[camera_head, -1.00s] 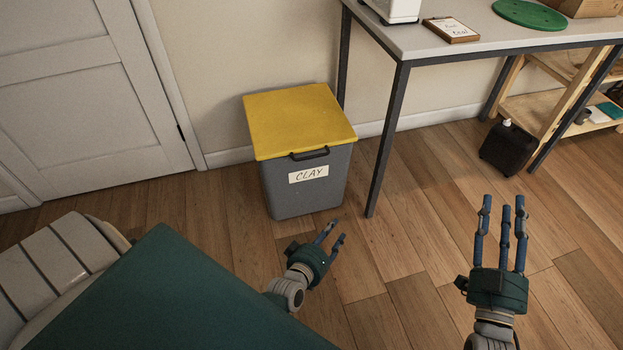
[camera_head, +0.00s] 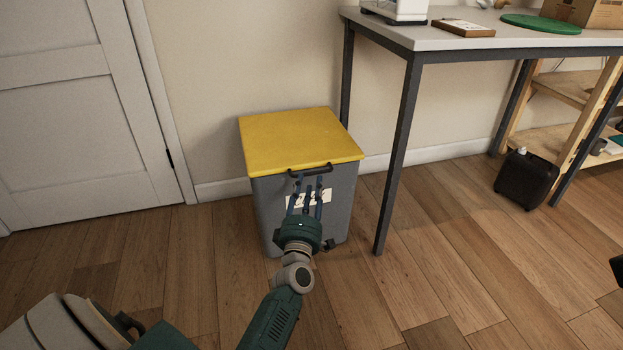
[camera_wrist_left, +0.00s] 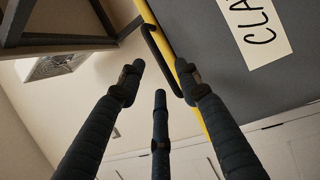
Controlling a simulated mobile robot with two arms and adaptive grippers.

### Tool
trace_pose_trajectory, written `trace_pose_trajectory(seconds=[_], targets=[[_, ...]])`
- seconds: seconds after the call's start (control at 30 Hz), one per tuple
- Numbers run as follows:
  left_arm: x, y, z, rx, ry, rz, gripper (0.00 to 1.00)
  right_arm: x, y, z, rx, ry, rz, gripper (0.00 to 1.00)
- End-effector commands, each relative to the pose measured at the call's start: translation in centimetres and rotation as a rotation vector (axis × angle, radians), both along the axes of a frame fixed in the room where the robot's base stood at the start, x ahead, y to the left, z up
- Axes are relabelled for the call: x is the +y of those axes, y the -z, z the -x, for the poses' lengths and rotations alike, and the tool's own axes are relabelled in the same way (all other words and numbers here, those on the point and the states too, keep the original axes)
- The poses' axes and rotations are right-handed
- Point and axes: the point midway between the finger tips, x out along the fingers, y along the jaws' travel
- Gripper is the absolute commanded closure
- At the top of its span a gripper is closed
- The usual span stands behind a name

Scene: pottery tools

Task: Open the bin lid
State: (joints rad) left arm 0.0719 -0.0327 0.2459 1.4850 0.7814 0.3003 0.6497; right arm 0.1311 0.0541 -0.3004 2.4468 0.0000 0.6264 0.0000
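The grey bin (camera_head: 338,215) stands on the floor against the wall, with its yellow lid (camera_head: 300,138) closed. A black handle (camera_head: 310,169) sits at the lid's front edge. My left gripper (camera_head: 308,183) is in front of the bin, fingers pointing up just below the handle and partly covering the white label (camera_head: 292,201). In the left wrist view its fingers (camera_wrist_left: 160,85) are spread and empty, with the handle (camera_wrist_left: 160,58) close to the right fingertip; I cannot tell whether they touch. A dark piece of my right gripper (camera_head: 617,270) shows at the right edge; its fingers are out of frame.
A table (camera_head: 440,43) with dark metal legs stands right of the bin, one leg (camera_head: 397,155) close to it. A black canister (camera_head: 526,179) stands on the floor by a wooden shelf. A white door (camera_head: 80,110) is at left. The wooden floor in front is clear.

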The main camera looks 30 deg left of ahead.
Motion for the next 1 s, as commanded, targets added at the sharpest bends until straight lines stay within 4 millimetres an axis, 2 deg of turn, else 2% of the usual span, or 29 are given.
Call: trace_pose_trajectory(seconds=[0.1, 0.3, 0.7, 0.87, 1.0], targets=[[1.1, -0.1, -2.1, -0.002, -0.001, 0.0, 0.66, 0.1, 0.0, 0.5, -0.03, 0.002, 0.001, 0.6], [2.1, -0.6, -4.3, 0.0, 0.0, 0.0, 0.66, 0.2, -0.6, 1.1, -0.058, 0.003, 0.004, 0.6], [2.5, -0.9, -4.9, 0.003, 0.0, -0.001, 0.66, 0.2, -0.9, 1.2, -0.066, 0.004, 0.006, 0.6], [2.4, -0.9, -4.9, 0.003, 0.0, -0.001, 0.98, 0.2, -0.9, 1.2, -0.066, 0.004, 0.006, 0.6], [2.5, -0.8, -4.9, 0.003, 0.0, -0.001, 1.0, 0.2, -0.9, 1.2, -0.066, 0.004, 0.006, 0.6]])
